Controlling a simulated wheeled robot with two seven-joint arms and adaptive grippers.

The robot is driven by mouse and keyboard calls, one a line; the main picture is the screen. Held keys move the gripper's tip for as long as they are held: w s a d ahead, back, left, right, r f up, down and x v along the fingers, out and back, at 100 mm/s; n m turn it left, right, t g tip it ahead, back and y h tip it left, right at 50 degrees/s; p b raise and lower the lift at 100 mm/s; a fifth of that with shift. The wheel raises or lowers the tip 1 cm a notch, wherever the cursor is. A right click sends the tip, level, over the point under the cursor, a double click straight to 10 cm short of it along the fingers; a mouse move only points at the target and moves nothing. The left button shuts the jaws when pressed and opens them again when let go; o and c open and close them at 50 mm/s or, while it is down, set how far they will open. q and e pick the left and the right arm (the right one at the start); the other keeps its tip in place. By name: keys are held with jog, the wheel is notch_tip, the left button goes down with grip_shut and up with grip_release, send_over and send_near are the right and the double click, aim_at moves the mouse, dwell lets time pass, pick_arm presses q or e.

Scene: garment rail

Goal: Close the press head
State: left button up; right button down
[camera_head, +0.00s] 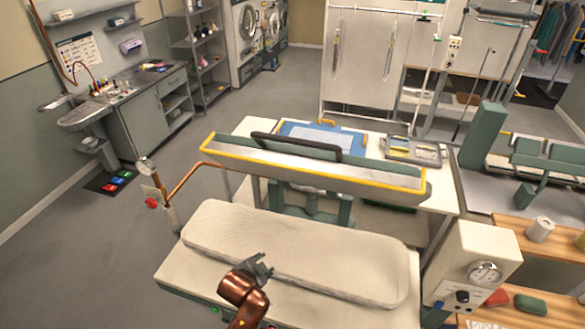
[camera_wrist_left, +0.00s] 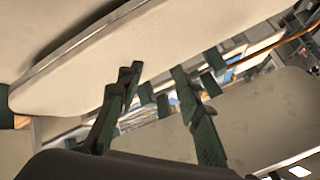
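The press head (camera_head: 310,172) is a long plate with yellow edging and a dark bar handle (camera_head: 296,146). It stands raised and tilted back behind the pale padded lower bed (camera_head: 290,250), with a clear gap between them. My left gripper (camera_head: 262,266) is over the front left part of the bed, well in front of the handle and apart from it. In the left wrist view its two dark green fingers (camera_wrist_left: 163,95) are spread with nothing held between them. Pale press surfaces fill much of that view; which is which is hard to tell. My right gripper is not in view.
A control box with a gauge (camera_head: 480,272) stands at the press's right. A copper pipe (camera_head: 185,180) and a gauge (camera_head: 145,167) rise at its left. Floor at left is mostly clear.

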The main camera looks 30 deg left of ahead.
pick_arm(q)
jog(key=w+a+r+m+t+y, duration=0.15)
jog(key=w+r+m+t, duration=0.35)
jog(key=w+r, duration=1)
jog(key=m+t, duration=0.4)
send_near(292, 142)
jog(key=d+x, duration=0.1)
jog(key=x, duration=0.2)
jog(key=shift+y, duration=0.35)
jog(key=p+x, duration=0.1)
jog(key=x, duration=0.3)
jog(key=p+x, duration=0.1)
jog(key=x, duration=0.1)
jog(key=shift+w+a+f+p, duration=0.1)
jog(key=shift+w+a+p, duration=0.2)
jog(key=shift+a, duration=0.1)
jog(key=shift+w+a+f, duration=0.1)
jog(key=shift+w+a, duration=0.1)
jog(key=shift+w, duration=0.45)
jog(key=shift+c, duration=0.2)
grip_shut()
